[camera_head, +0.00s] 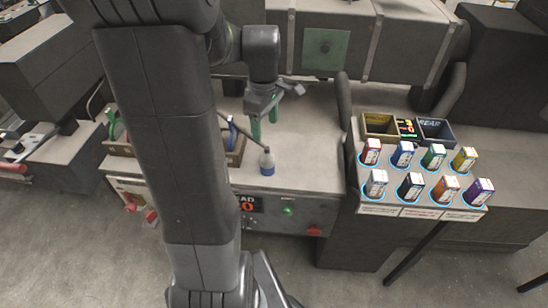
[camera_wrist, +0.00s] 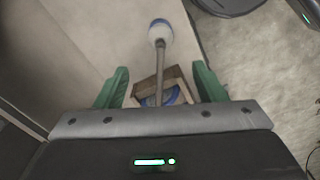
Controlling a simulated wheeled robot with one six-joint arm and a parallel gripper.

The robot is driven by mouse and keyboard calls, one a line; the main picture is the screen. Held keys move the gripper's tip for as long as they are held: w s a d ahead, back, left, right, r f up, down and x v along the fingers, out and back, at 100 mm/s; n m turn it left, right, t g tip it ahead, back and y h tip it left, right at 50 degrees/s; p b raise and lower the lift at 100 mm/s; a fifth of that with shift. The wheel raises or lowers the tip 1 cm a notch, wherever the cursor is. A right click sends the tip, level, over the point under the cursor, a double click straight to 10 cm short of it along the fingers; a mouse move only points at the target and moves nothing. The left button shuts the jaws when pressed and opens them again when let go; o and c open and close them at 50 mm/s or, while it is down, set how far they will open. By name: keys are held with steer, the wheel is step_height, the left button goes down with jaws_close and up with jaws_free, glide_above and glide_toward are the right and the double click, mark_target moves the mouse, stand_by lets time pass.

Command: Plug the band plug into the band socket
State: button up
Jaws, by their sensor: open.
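My gripper (camera_head: 264,121) hangs above the grey worktop with its two green fingers apart. In the wrist view my gripper (camera_wrist: 162,84) also shows open, with nothing visibly clamped. A white piece with a blue band (camera_head: 267,162) stands near the front edge of the worktop, below the gripper; it also shows in the wrist view (camera_wrist: 160,33). A thin dark rod or cable (camera_wrist: 160,75) runs from it and appears between the fingers in that view. I cannot tell which part is the band plug, and I cannot make out the band socket.
A brown tray (camera_wrist: 177,76) holding a blue loop lies beyond the fingers. At the right, a stand (camera_head: 345,190) carries several coloured boxes (camera_head: 403,155) and small bins (camera_head: 380,124). A large machine housing (camera_head: 345,40) is behind the worktop. Bare worktop lies right of the banded piece.

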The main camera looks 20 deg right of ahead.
mark_target(265, 148)
steer(key=shift+a, duration=0.1)
step_height(265, 148, down, 9)
steer(key=shift+r, duration=0.2)
stand_by(0.5)
steer(key=shift+f, duration=0.1)
steer(key=shift+s+f+p, duration=0.1)
steer(key=shift+f+p, duration=0.35)
steer(key=shift+f, duration=2.05)
steer(key=c, duration=1)
